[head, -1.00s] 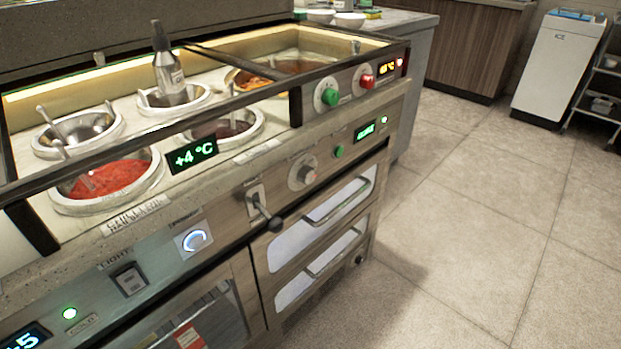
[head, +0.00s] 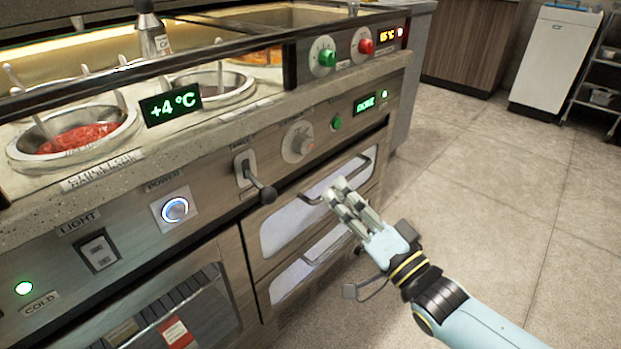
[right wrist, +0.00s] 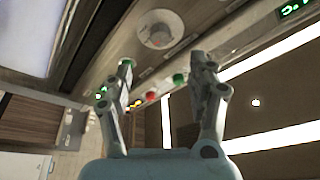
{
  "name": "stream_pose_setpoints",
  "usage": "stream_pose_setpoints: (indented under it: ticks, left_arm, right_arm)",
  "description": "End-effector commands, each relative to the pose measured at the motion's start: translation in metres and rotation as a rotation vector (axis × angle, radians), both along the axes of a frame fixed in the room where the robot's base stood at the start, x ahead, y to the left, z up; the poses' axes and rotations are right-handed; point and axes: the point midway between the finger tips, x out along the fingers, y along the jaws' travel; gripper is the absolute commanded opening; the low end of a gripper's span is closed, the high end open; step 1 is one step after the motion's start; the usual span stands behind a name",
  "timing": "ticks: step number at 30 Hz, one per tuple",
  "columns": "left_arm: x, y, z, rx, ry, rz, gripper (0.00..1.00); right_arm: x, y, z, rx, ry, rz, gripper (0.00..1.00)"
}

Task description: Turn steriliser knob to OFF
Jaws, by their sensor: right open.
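A round pale grey knob (head: 298,143) sits on the counter's front panel, left of a green button and a lit green display reading what looks like DONE. Its label is too small to read, so I cannot confirm it is the steriliser knob. My right gripper (head: 340,192) is open and empty, below and right of that knob, in front of the upper drawer handle in the head view. In the right wrist view, a round pale knob (right wrist: 158,30) shows beyond the open fingers (right wrist: 162,62), apart from them. My left gripper is not in view.
A ringed power button (head: 175,210) is at the left. Open floor (head: 500,180) lies to the right.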

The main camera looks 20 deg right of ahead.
Motion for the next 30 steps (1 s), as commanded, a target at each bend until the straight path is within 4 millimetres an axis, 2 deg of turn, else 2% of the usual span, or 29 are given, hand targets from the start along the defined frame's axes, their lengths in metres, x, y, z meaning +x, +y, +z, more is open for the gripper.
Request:
stream_pose_setpoints:
  ticks: [1, 2, 8, 11, 21, 25, 30]
  left_arm:
    - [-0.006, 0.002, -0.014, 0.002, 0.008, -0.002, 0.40]
    - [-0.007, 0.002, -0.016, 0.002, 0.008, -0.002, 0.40]
    - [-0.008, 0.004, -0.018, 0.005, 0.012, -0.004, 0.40]
    - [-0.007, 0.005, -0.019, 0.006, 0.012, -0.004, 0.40]
    - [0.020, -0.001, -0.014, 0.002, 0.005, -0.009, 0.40]
    - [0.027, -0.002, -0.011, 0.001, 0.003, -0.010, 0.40]
    - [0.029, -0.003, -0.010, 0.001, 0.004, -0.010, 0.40]
  right_arm:
    - [0.005, 0.001, -0.003, -0.007, -0.027, 0.004, 0.58]
    - [0.008, 0.001, -0.002, -0.007, -0.035, 0.004, 0.58]
    - [0.025, 0.002, 0.004, -0.009, -0.044, 0.002, 0.58]
    - [0.041, 0.005, 0.009, -0.011, -0.044, 0.001, 0.58]
    - [0.100, 0.017, 0.025, -0.010, -0.041, 0.000, 0.58]
    - [0.111, 0.019, 0.029, -0.011, -0.039, -0.001, 0.58]
    - [0.115, 0.019, 0.031, -0.010, -0.039, 0.000, 0.58]
